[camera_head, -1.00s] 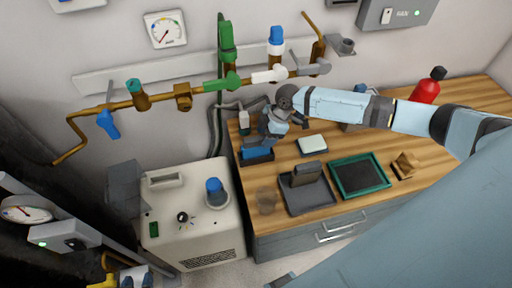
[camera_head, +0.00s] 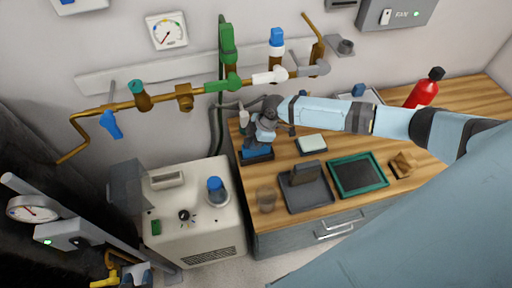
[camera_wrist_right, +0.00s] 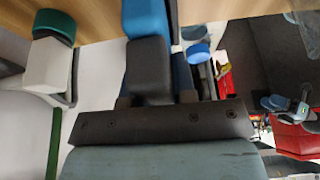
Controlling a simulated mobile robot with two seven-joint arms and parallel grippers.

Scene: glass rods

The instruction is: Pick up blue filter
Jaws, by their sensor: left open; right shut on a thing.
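The blue filter (camera_head: 253,147) stands at a dark tray (camera_head: 258,158) on the back left of the wooden worktop, partly hidden by my right gripper. My right gripper (camera_head: 257,139) comes down on it from above and is shut on it. In the right wrist view, blue surfaces of the filter (camera_wrist_right: 146,18) show by the dark gripper fingers (camera_wrist_right: 168,72). From these frames I cannot tell whether the filter is clear of the tray. My left gripper is not visible.
A glass (camera_head: 266,199), a grey tray (camera_head: 311,198) with a dark block and a green-rimmed tray (camera_head: 358,190) lie in front. A pale block (camera_head: 311,144) is right of the filter. A white machine (camera_head: 190,220) stands left; pipes (camera_head: 185,101) run along the wall behind.

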